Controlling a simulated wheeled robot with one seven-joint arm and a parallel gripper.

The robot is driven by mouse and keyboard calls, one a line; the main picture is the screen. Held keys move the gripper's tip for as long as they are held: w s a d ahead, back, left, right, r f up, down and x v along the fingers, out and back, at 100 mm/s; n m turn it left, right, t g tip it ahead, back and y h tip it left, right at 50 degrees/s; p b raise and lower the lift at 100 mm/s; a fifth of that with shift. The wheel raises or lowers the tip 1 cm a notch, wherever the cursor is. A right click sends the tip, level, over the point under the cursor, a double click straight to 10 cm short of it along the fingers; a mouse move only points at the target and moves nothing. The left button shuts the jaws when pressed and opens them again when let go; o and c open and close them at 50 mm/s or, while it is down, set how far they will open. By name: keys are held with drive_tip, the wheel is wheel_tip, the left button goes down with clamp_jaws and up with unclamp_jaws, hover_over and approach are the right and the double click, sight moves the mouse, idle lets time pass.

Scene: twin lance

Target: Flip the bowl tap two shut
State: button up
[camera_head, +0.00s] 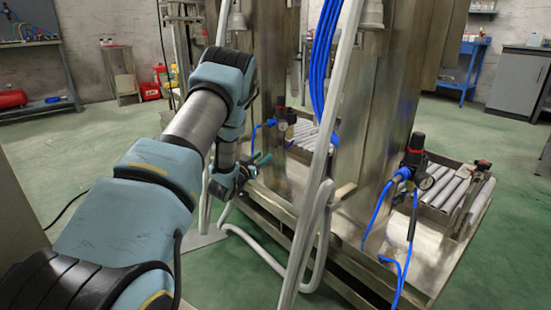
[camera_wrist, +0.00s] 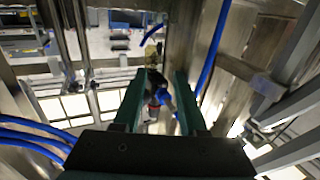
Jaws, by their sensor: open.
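My gripper (camera_head: 262,160) is at the end of my arm, beside the left part of the steel machine in the head view. In the wrist view its two green fingers (camera_wrist: 160,80) are apart. A blue fitting with a dark and red part (camera_wrist: 158,97) shows in the gap between them; I see no contact. In the head view a regulator with a dark knob and round gauge (camera_head: 283,122) stands just beyond my gripper. A similar red-ringed regulator (camera_head: 415,160) stands further right. I cannot tell which part is bowl tap two, or its lever position.
White pipes (camera_head: 322,150) and blue hoses (camera_head: 326,60) run down in front of the steel machine (camera_head: 375,130). Trays of grey rollers (camera_head: 455,195) lie at its base. Green floor (camera_head: 100,130) is open to the left. A bench with a red tank (camera_head: 12,98) stands back left.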

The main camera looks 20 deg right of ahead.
sight(276, 146)
drive_tip(key=b+x, duration=0.3)
drive_tip(key=x, duration=0.7)
drive_tip(key=shift+w+d, duration=0.25)
clamp_jaws()
